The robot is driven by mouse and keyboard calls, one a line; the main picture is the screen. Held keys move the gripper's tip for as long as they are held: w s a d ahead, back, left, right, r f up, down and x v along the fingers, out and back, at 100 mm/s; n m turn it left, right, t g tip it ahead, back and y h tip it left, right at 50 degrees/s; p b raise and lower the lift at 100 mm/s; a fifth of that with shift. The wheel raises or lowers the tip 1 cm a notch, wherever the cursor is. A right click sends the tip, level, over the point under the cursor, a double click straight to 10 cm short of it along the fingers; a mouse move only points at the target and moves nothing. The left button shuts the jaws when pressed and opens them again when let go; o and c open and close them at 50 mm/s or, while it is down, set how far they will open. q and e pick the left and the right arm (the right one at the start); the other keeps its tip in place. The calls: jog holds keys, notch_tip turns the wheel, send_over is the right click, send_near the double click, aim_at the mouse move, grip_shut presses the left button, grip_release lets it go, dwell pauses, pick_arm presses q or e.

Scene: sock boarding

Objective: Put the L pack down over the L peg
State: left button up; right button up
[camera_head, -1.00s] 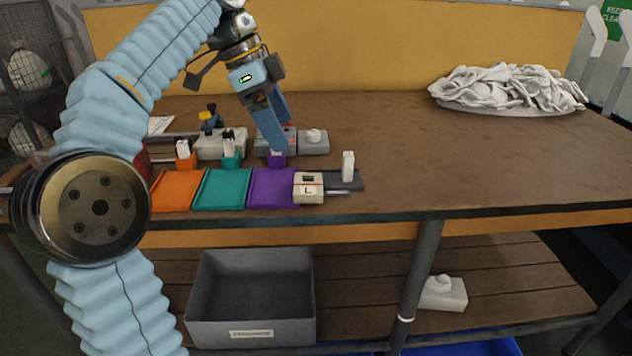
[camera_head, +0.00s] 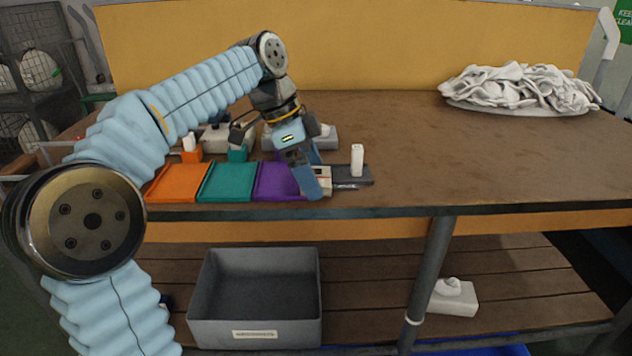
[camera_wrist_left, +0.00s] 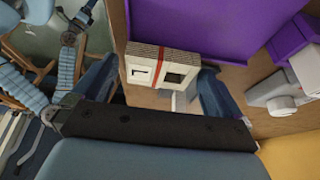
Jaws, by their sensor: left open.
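The L pack (camera_head: 322,178) is a small cream pack with a red stripe, at the right edge of the purple mat (camera_head: 275,180). My left gripper (camera_head: 314,185) is at the pack and partly hides it. In the left wrist view the pack (camera_wrist_left: 160,66) lies between the two spread fingers, and the gripper (camera_wrist_left: 160,88) is open. A white upright peg (camera_head: 357,158) stands on a dark flat base (camera_head: 352,178) just right of the pack, with nothing over it. I cannot read a letter on it. My right gripper is not in view.
Teal (camera_head: 228,182) and orange (camera_head: 180,184) mats lie left of the purple one. Grey and white blocks stand behind them, partly hidden by my arm. A heap of white socks (camera_head: 518,88) lies at the back right. The table's right half is otherwise clear.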

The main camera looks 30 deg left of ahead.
pick_arm(q)
jog(key=c, duration=1.1)
jog(key=shift+r, duration=0.2)
